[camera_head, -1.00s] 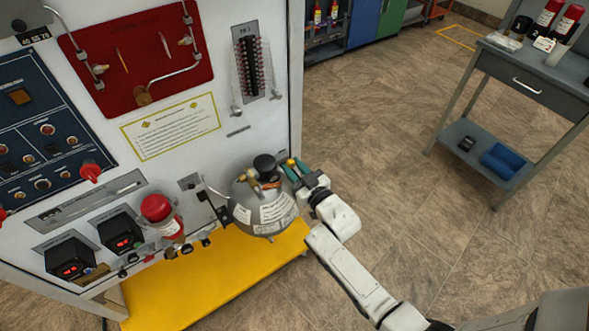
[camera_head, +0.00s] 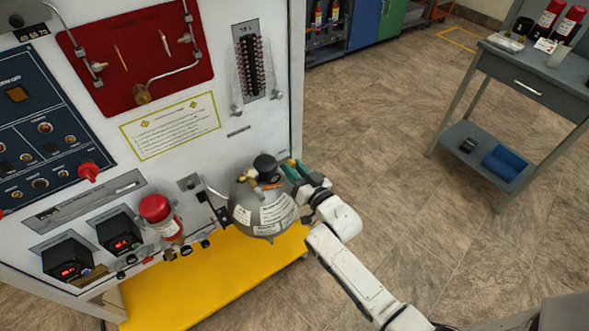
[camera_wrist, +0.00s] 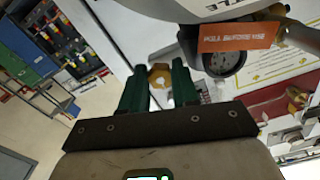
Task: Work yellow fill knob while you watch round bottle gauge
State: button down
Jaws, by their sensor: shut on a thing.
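In the wrist view my gripper (camera_wrist: 160,88) is shut on the yellow fill knob (camera_wrist: 160,74), which sits between the fingertips. The round gauge (camera_wrist: 228,62) is right of the fingers in the wrist view; its face is seen at a slant and its reading is too small to tell. An orange tag (camera_wrist: 238,37) hangs partly across it.
The yellow platform (camera_head: 190,290) lies under the bottle. A red-capped cylinder (camera_head: 158,215) and two displays with red digits stand left of the bottle, by the white panel. A grey side table (camera_head: 520,85) is at the right. The floor between is clear.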

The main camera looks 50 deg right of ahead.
jog(key=c, duration=0.8)
grip_release()
jog(key=shift+c, duration=0.2)
jog(key=shift+n, duration=0.3)
